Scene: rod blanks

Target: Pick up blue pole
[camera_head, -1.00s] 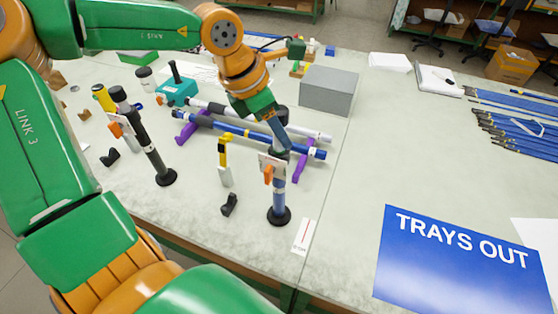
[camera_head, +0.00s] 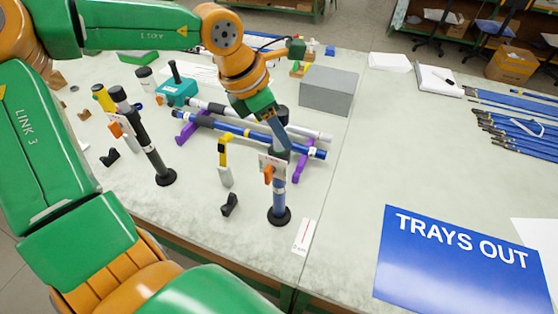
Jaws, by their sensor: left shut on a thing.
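The blue pole (camera_head: 235,132) lies slantwise across purple supports (camera_head: 186,132) on the table, beside a white pole (camera_head: 315,135) just behind it. My left gripper (camera_head: 281,143) reaches down from above and is shut on the blue pole near its right end. The fingertips are partly hidden by the top of an upright stand in front, so the exact grip is hard to see. The pole still appears to be at the height of the supports. My right gripper is not in view.
An upright post on a round black base (camera_head: 279,215) stands in front of the gripper. A dark post (camera_head: 149,150) stands at left. A grey box (camera_head: 330,90) is behind right. Several blue rods (camera_head: 515,125) lie at far right. The table's middle right is clear.

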